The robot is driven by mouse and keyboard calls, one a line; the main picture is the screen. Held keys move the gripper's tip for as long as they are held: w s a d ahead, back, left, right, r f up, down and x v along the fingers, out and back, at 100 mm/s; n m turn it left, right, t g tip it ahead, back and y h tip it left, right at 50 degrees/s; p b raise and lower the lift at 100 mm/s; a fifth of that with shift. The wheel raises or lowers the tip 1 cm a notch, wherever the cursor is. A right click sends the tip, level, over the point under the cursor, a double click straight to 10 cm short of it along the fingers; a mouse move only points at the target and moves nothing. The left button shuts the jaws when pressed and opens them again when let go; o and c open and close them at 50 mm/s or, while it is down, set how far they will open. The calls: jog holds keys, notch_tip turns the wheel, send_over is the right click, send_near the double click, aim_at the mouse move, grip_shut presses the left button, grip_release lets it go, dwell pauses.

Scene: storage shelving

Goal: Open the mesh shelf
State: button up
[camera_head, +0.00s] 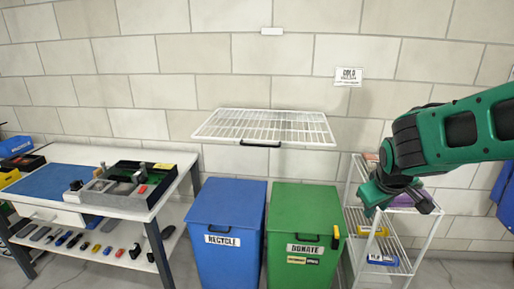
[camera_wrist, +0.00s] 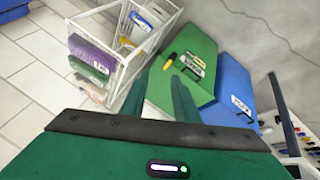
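The mesh shelf (camera_head: 265,125) is a white wire panel on the block wall, above the two bins, in the head view. It looks roughly level, with a dark handle (camera_head: 260,144) at the middle of its front edge. My gripper (camera_head: 400,203) is at the right of the head view, pointing down over the white rack, well to the right of the mesh shelf and lower. In the wrist view its two green fingers (camera_wrist: 160,98) stand apart with nothing between them. The mesh shelf does not show in the wrist view.
A blue recycle bin (camera_head: 225,220) and a green donate bin (camera_head: 303,225) stand below the mesh shelf. A white wire rack (camera_head: 350,200) with several items is at the right, under my gripper. A workbench (camera_head: 165,165) with trays stands at the left.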

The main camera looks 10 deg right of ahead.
jog(key=w+a+r+n+t, duration=0.2)
jog(key=w+a+n+t, duration=0.25)
jog(key=w, duration=0.55)
jog(key=n+t+y, duration=0.5)
jog(key=n+t, duration=0.2)
jog(key=n, duration=0.5)
send_near(260, 146)
jog(key=w, duration=0.3)
jog(key=w+f, duration=0.1)
jog(key=w, duration=0.6)
jog(key=shift+w+a+f, duration=0.3)
jog(key=shift+a, duration=0.1)
